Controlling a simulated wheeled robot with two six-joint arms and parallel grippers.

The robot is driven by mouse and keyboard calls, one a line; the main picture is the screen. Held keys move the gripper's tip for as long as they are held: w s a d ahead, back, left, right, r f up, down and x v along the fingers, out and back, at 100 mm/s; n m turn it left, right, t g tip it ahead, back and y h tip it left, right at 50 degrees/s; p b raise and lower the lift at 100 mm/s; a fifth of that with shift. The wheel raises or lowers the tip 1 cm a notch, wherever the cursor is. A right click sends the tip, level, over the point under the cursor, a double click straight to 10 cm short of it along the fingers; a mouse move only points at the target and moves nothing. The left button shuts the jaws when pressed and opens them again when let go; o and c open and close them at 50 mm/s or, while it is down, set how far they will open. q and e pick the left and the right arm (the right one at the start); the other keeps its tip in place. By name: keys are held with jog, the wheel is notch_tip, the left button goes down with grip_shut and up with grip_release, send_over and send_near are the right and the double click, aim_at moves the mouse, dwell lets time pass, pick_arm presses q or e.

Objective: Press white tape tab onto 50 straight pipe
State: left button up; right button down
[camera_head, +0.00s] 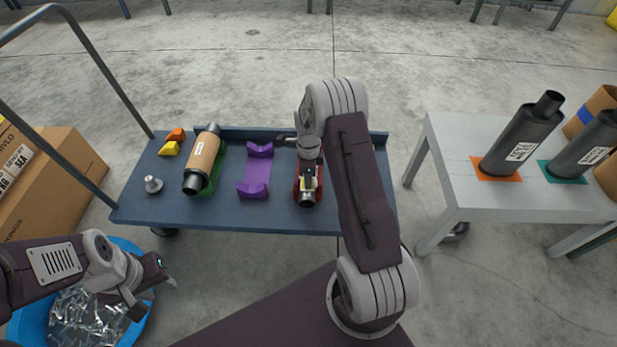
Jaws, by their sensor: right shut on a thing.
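A muffler with a bare metal straight pipe end (307,201) lies in a red cradle (297,185) on the blue cart, its end toward me. My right gripper (308,176) points down over it and is shut on a small white piece, seemingly the white tape tab (307,184), with yellow beside it. The tab is at or just above the pipe; whether it touches I cannot tell. My arm hides the far part of the pipe. My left gripper (155,297) is open and empty, at the blue tub on the lower left.
The blue cart (225,218) also carries a tan-wrapped muffler (204,158) in a green cradle, an empty purple cradle (257,172), orange and yellow blocks, and a grey knob. The tub (31,322) holds shiny metal pieces. A grey table (462,188) at right holds upright dark mufflers.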

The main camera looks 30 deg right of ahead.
notch_tip(320, 180, up, 7)
jog(key=p, duration=0.7)
jog(key=shift+r, duration=0.1)
dwell(0.5)
